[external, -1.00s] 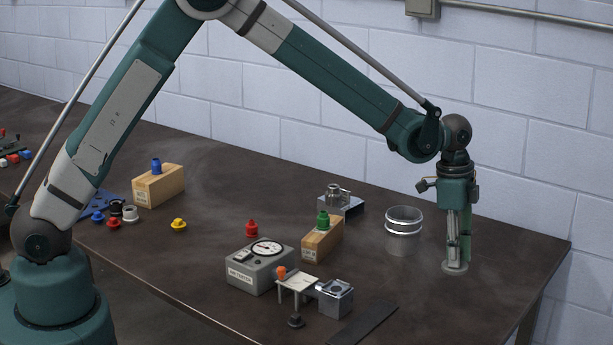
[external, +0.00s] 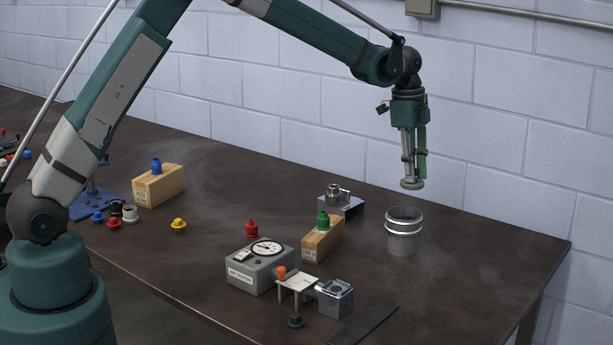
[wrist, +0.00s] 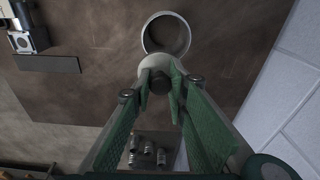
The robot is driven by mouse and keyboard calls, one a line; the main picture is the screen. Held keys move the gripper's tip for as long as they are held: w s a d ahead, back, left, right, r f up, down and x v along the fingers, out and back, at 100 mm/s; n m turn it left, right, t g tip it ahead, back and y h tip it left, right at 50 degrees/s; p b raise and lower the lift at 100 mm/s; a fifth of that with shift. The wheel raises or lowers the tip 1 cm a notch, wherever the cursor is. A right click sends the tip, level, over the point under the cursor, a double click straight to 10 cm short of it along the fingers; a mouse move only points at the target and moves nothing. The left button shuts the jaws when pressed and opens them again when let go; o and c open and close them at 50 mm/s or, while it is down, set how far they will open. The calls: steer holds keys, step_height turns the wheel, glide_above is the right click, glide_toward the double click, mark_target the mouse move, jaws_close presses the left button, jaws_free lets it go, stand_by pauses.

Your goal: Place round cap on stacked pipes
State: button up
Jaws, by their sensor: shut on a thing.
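My gripper (external: 413,176) is shut on the round cap (external: 411,184), a pale grey disc with a short knob. It holds the cap in the air, above and slightly right of the stacked pipes (external: 404,243). The pipes are a shiny metal cylinder standing upright with an open top and a band around the upper part. In the wrist view, my gripper (wrist: 160,84) pinches the knob of the cap (wrist: 151,64). The open pipe rim (wrist: 144,39) shows just beyond the cap, which overlaps its near edge in the picture. The cap is apart from the pipes.
A grey gauge box (external: 248,274), a wooden block with a green knob (external: 319,243) and a small metal fixture (external: 335,299) stand left of the pipes. The table right of the pipes is clear.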

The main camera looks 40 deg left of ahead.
steer(key=shift+w+a+r, duration=0.25)
steer(key=shift+w+a, duration=0.1)
steer(key=shift+a, duration=0.3)
steer(key=shift+w+a+r, duration=0.2)
steer(key=shift+w+a, duration=0.1)
steer(key=shift+a, duration=0.3)
steer(key=shift+f, duration=0.1)
glide_above(406, 213)
steer(key=shift+s+a+f+p, duration=0.1)
steer(key=shift+a+f+p, duration=0.1)
steer(key=shift+f, duration=1.35)
steer(key=shift+s+a+f+p, duration=0.1)
steer(key=shift+f+p, duration=0.05)
steer(key=shift+f, duration=1.35)
steer(key=shift+f, duration=1.85)
steer(key=shift+f, duration=0.2)
steer(key=o, duration=0.9)
